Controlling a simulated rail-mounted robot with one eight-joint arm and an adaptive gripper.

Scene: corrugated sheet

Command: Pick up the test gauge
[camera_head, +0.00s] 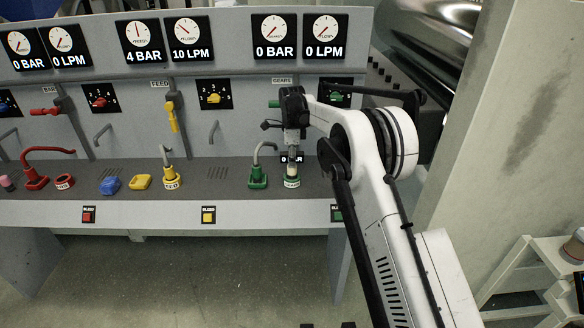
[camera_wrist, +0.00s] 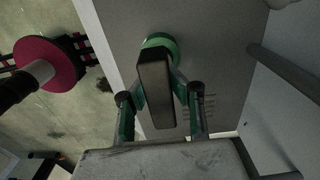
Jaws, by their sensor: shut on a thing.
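The test gauge (camera_head: 291,157) is a small black display reading 0 BAR, with a pale lower part. It stands upright at the green ring holder (camera_head: 291,183) on the bench's right part; I cannot tell whether it is clear of the holder. My gripper (camera_head: 293,148) is directly above it, pointing down, with its jaws shut on it. In the wrist view the gauge's dark body (camera_wrist: 155,85) lies between the two fingers of my gripper (camera_wrist: 160,95). A green ring (camera_wrist: 160,45) shows beyond it. The finger contact is partly hidden.
A green hose fitting (camera_head: 258,178) stands just left of the gauge. Yellow, blue and red fittings line the ledge (camera_head: 215,190) further left. The panel with valves and dials rises behind. A beige pillar (camera_head: 490,130) stands at the right. Open floor (camera_head: 190,280) lies in front.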

